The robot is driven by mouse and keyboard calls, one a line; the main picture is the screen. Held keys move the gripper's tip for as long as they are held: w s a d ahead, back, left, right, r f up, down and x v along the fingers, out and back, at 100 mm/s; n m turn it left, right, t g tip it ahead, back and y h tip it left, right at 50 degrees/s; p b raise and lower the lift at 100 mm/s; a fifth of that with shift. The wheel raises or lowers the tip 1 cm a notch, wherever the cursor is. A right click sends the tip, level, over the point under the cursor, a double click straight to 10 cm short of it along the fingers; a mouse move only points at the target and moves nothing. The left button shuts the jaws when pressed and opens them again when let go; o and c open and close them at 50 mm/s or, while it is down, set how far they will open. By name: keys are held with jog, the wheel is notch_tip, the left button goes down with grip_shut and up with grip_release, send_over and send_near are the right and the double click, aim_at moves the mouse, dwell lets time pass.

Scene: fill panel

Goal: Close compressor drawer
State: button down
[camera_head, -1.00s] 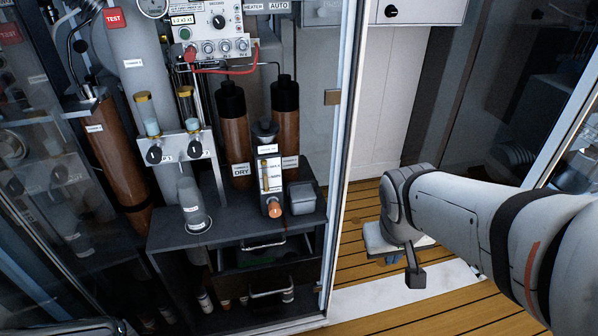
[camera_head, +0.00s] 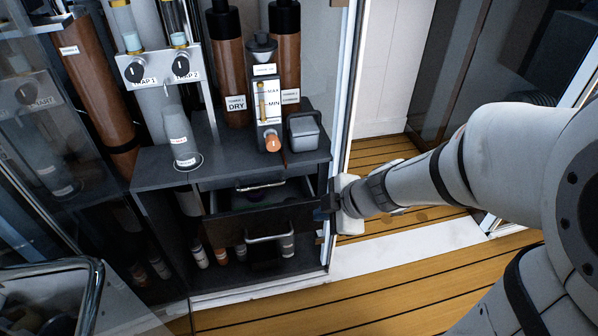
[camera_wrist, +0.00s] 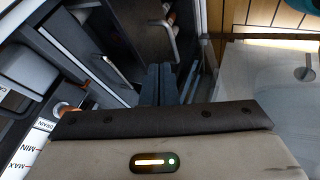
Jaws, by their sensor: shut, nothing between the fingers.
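A dark drawer (camera_head: 237,228) under the cabinet's bench stands pulled out, its inside showing behind its front panel. It has a pale bar handle (camera_head: 270,237); the same handle shows in the wrist view (camera_wrist: 171,40). Another bar handle (camera_head: 260,185) sits above and behind it. No drawer label is readable. My gripper (camera_head: 322,208) is shut and empty, close to the right end of the open drawer's front. In the wrist view its closed fingers (camera_wrist: 160,84) point toward the drawer area. I cannot tell whether they touch the drawer.
The bench (camera_head: 230,160) carries a flow unit with an orange knob (camera_head: 272,142), a grey container (camera_head: 303,131) and brown cylinders (camera_head: 231,85). A white cabinet post (camera_head: 345,110) stands beside my gripper. A glass door (camera_head: 40,150) is at left. Wooden floor (camera_head: 400,275) is clear in front.

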aim_at(287, 214)
jog(key=shift+w+a+f, duration=0.95)
jog(key=shift+w+f, duration=0.3)
jog(key=shift+f, duration=0.05)
jog(key=shift+w+a+f, duration=0.95)
jog(key=shift+w+f, duration=0.3)
jog(key=shift+f, duration=0.1)
jog(key=shift+w+a+f, duration=0.95)
jog(key=shift+w+f, duration=0.3)
jog(key=shift+f, duration=0.05)
